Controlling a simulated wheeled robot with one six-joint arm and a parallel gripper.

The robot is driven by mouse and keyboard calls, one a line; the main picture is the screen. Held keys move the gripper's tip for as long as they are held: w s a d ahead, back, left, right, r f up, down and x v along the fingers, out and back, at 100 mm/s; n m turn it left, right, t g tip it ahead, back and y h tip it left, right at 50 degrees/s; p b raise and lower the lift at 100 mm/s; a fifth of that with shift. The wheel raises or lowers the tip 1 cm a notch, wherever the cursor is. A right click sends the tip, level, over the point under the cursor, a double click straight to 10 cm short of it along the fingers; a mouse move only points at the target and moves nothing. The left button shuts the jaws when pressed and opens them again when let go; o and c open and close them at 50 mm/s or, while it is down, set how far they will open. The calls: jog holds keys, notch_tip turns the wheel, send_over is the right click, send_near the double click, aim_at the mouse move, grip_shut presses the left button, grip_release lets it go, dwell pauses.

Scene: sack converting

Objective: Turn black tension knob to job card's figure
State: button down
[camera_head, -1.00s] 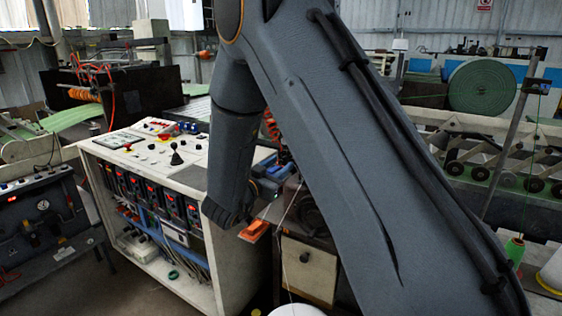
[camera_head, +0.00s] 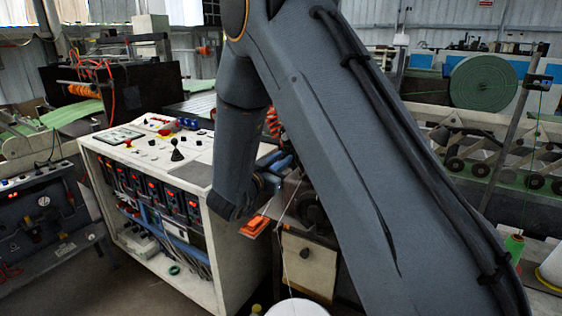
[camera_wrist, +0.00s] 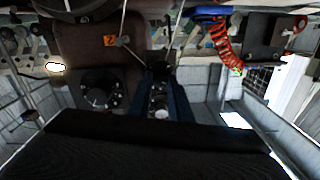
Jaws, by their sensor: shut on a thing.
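In the wrist view my gripper (camera_wrist: 160,74) reaches up the middle, its two dark fingers closed around a small dark part. I take this part for the black tension knob, but it is mostly hidden between the fingers and its setting cannot be read. A separate round black dial (camera_wrist: 98,97) with a pale pointer and marks around it sits to the left, apart from the fingers. In the head view the wrist hangs beside the console's right end and the fingertips are hidden. A framed pale panel (camera_head: 118,137) lies on the console top; I cannot tell whether it is the job card.
The white control console (camera_head: 222,262) with a black joystick (camera_head: 177,153) stands left of my arm. An orange block (camera_head: 256,226) is close by my wrist. A coiled red hose (camera_wrist: 222,42) hangs right of my gripper in the wrist view. Open floor shows at the lower left.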

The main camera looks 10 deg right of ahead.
jog(key=shift+f+m, duration=0.1)
jog(key=shift+m, duration=0.2)
jog(key=m+b, duration=1.3)
jog(key=b, duration=0.1)
jog(key=shift+h, duration=0.3)
jog(key=shift+b, duration=0.3)
jog(key=c, duration=1.6)
grip_release()
jog(key=shift+a, duration=0.1)
